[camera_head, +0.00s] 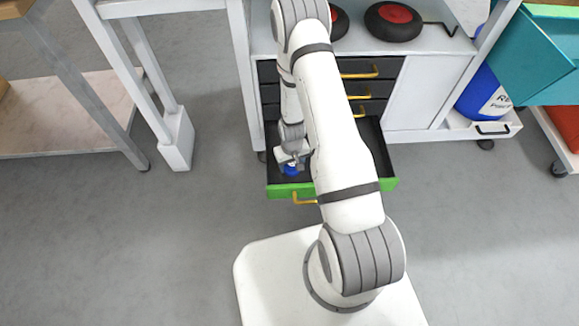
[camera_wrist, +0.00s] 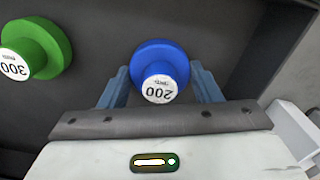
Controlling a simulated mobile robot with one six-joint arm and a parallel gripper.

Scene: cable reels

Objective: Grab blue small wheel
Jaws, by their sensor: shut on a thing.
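The blue small wheel (camera_wrist: 160,62) has a white label reading "200" and sits between the two fingers of my gripper (camera_wrist: 160,82) in the wrist view. My gripper is shut on it, one finger on each side. In the head view the blue wheel (camera_head: 290,169) shows just below my gripper (camera_head: 291,160), inside an open drawer with a green front (camera_head: 290,190). Whether the wheel touches the drawer floor cannot be told.
A green wheel (camera_wrist: 37,48) labelled "300" lies left of the blue one on the dark drawer floor (camera_wrist: 100,20). The drawer wall (camera_wrist: 245,55) stands close on the right. Black wheels with red hubs (camera_head: 393,20) lie on the cabinet top. Grey floor left of the drawer is clear.

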